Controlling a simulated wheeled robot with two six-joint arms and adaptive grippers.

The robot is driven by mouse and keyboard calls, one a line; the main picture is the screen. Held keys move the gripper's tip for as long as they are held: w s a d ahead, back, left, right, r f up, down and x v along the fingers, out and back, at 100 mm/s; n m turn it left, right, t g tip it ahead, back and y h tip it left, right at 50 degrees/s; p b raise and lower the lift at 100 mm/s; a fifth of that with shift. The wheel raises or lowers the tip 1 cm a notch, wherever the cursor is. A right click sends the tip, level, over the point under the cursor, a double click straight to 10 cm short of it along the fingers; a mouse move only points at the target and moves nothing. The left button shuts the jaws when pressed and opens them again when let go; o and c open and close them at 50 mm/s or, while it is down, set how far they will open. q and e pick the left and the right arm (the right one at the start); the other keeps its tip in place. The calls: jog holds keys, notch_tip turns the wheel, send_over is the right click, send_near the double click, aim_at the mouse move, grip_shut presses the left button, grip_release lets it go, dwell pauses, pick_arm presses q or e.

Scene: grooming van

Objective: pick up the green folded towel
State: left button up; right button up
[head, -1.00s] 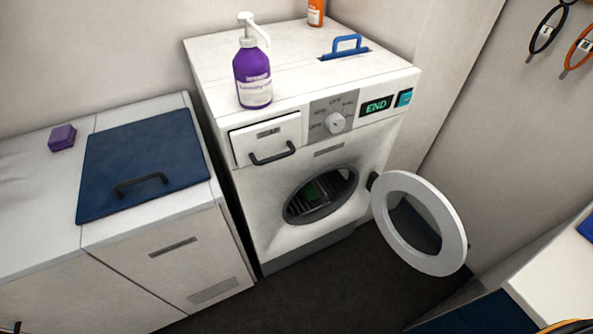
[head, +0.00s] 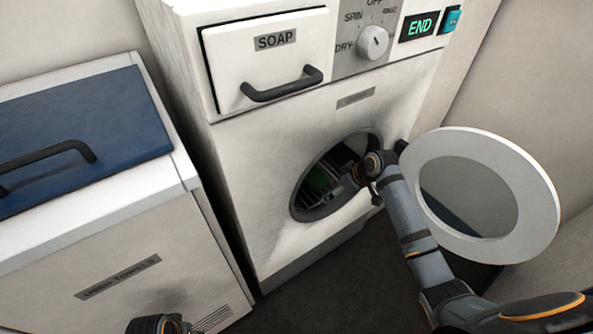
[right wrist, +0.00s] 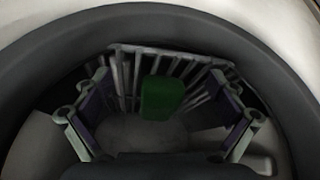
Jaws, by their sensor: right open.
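The green folded towel (right wrist: 163,97) is inside the washer drum, near the centre of the right wrist view, in front of a grey wire rack. No contact with the towel shows. In the head view my right gripper (head: 362,177) reaches into the opening's right side. Only a dark end part of my left arm (head: 158,325) shows at the bottom edge; its fingers are not clear.
The dark opening rim (right wrist: 160,22) surrounds my right gripper closely. The round washer door (head: 535,190) stands open on the right, beside my right arm. A cabinet (head: 120,245) with a blue lid (head: 110,110) stands left. The soap drawer (head: 235,60) is above the opening.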

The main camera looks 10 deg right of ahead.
aim_at(322, 176)
jog(key=shift+w+r, duration=0.1)
jog(key=shift+r, duration=0.1)
jog(key=w+a, duration=0.1)
jog(key=w+a+b, duration=0.1)
jog(key=shift+w, duration=0.35)
jog(key=shift+w+a+b, duration=0.2)
jog(key=shift+w+a, duration=0.15)
jog(key=shift+w, duration=0.3)
jog(key=shift+w+a+b, duration=0.15)
jog(key=shift+w+a, duration=0.15)
jog(key=shift+w, duration=0.45)
jog(key=w+a, duration=0.1)
jog(key=w+a+b, duration=0.1)
jog(key=w, duration=0.1)
jog(key=w+a, duration=0.1)
jog(key=shift+w+b, duration=0.25)
jog(key=shift+b, duration=0.15)
jog(key=shift+w+f+b, duration=0.1)
jog(key=shift+f+b, duration=0.2)
jog(key=shift+f, duration=0.3)
pick_arm(q)
jog(key=shift+w+d+f+t+h, duration=0.15)
jog(key=shift+d+f+t+h, duration=0.1)
jog(key=shift+d+t, duration=0.3)
jog(key=shift+w+d+f+t+h, duration=0.1)
jog(key=shift+d+f+t+h, duration=0.15)
jog(key=shift+d+t, duration=0.25)
